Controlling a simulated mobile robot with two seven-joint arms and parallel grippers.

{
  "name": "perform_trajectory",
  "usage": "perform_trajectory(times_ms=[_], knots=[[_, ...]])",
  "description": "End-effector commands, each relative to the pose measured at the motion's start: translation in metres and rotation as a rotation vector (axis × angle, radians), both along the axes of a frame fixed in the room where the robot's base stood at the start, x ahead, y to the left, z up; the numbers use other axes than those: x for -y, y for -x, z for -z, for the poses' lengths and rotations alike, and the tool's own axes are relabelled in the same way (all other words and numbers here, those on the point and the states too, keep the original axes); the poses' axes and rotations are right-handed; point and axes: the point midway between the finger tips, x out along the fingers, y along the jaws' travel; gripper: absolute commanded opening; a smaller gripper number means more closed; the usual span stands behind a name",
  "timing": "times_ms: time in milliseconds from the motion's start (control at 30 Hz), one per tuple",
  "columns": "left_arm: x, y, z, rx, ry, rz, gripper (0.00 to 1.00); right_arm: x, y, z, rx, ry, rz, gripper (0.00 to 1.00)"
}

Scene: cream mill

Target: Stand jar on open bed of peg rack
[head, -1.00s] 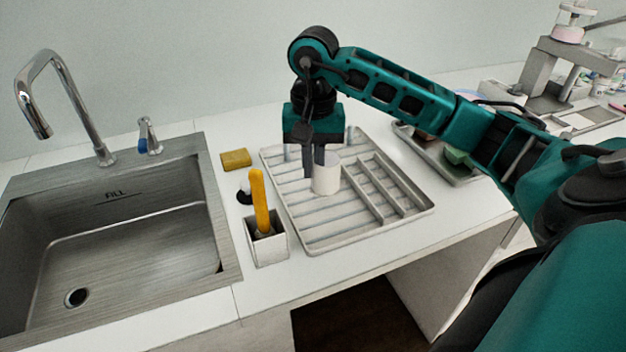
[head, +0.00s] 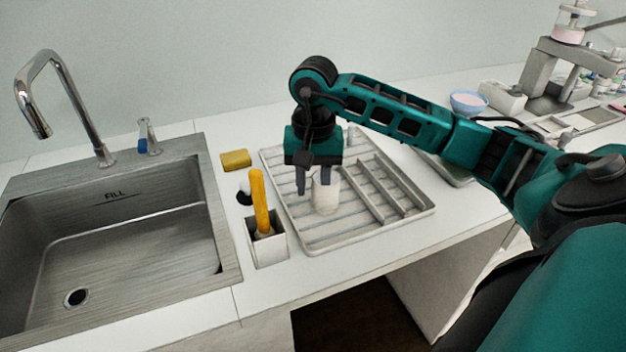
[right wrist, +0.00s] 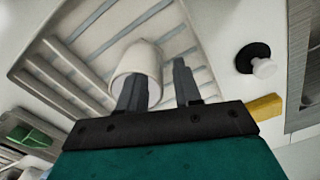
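The white jar (head: 326,200) stands upright on the slatted open bed of the grey peg rack (head: 345,243), left of the rack's divided section. My right gripper (head: 313,192) is directly over it, pointing down, with its fingers spread. In the right wrist view the jar (right wrist: 140,60) is behind the left finger, and the right finger stands clear of it. One finger overlaps the jar's mouth; I cannot tell whether it is inside. The rack (right wrist: 75,60) spreads beneath. My left gripper is not in view.
A holder (head: 270,250) with a yellow-handled brush stands at the rack's left front. A yellow sponge (head: 236,160) and a small black-and-white item (head: 244,196) lie between sink (head: 130,235) and rack. A blue bowl (head: 468,103) is at the back right, beyond my arm.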

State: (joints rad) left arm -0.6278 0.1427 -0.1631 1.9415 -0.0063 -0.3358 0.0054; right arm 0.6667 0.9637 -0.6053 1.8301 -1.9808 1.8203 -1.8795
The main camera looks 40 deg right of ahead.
Motion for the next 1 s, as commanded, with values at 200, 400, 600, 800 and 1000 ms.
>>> perform_trajectory(times_ms=[200, 400, 600, 800, 1000], knots=[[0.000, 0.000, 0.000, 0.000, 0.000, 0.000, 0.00, 0.000, 0.000, 0.000, 0.000, 0.000, 0.000, 0.34], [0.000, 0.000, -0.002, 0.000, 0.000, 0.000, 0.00, 0.000, -0.001, -0.016, 0.004, 0.000, -0.001, 0.34], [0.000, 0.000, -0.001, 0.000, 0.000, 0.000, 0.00, 0.001, -0.002, -0.060, 0.007, 0.001, 0.000, 0.34], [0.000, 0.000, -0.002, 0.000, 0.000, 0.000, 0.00, 0.001, -0.001, -0.101, 0.004, 0.000, 0.000, 0.34], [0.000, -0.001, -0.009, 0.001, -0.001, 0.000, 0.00, 0.002, -0.001, -0.120, 0.001, 0.001, 0.000, 0.34]])
